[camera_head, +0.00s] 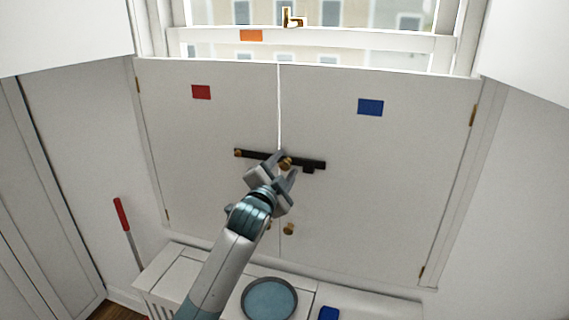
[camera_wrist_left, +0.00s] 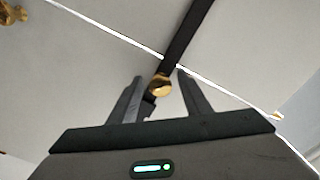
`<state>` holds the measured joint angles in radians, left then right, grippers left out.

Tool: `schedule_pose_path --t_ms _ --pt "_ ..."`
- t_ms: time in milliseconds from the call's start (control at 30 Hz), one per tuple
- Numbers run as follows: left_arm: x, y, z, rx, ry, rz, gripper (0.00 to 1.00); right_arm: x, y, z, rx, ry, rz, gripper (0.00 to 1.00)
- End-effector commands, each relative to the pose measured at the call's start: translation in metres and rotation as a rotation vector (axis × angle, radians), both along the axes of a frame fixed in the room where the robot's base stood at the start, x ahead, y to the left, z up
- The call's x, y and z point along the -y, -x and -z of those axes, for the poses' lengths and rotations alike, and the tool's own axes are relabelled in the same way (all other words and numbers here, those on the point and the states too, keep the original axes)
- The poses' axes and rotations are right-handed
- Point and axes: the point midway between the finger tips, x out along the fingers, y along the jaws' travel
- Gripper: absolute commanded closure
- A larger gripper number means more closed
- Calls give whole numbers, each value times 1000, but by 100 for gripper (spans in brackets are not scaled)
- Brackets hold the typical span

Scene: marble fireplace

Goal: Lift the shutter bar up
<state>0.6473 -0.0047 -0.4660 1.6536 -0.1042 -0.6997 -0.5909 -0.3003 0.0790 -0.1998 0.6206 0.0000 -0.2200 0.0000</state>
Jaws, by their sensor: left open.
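The dark shutter bar (camera_head: 308,163) lies nearly level across the seam of two closed white shutters (camera_head: 420,150), its right end slightly lower. A brass piece (camera_head: 238,153) is at its left end, and a brass knob (camera_head: 285,162) is near its middle. My left gripper (camera_head: 286,161) is open at the knob, with a fingertip on either side in the picture. In the left wrist view, the knob (camera_wrist_left: 160,87) shows between the open fingers (camera_wrist_left: 160,75), and the bar (camera_wrist_left: 190,30) runs up beyond them. I cannot tell whether the fingers touch the knob. My right gripper is not in view.
Brass knobs (camera_head: 288,229) sit lower on the shutters. Below is a white ledge (camera_head: 170,272) with a round blue-grey dish (camera_head: 269,300) and a blue object (camera_head: 328,313). A red-handled tool (camera_head: 122,214) stands at left. The shutter face around the bar is clear.

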Motion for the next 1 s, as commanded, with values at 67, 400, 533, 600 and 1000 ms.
schedule_pose_path --t_ms 67,400,533,600,1000 --pt "1 -2 0 -1 0 0 56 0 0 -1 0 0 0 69" --pt "1 -3 0 0 0 0 63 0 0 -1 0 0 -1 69" --pt "1 -3 1 -1 0 0 94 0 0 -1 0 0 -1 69" --pt "1 -3 1 -2 1 0 100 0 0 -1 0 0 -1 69" --pt "2 -9 1 -10 17 1 100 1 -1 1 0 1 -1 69"
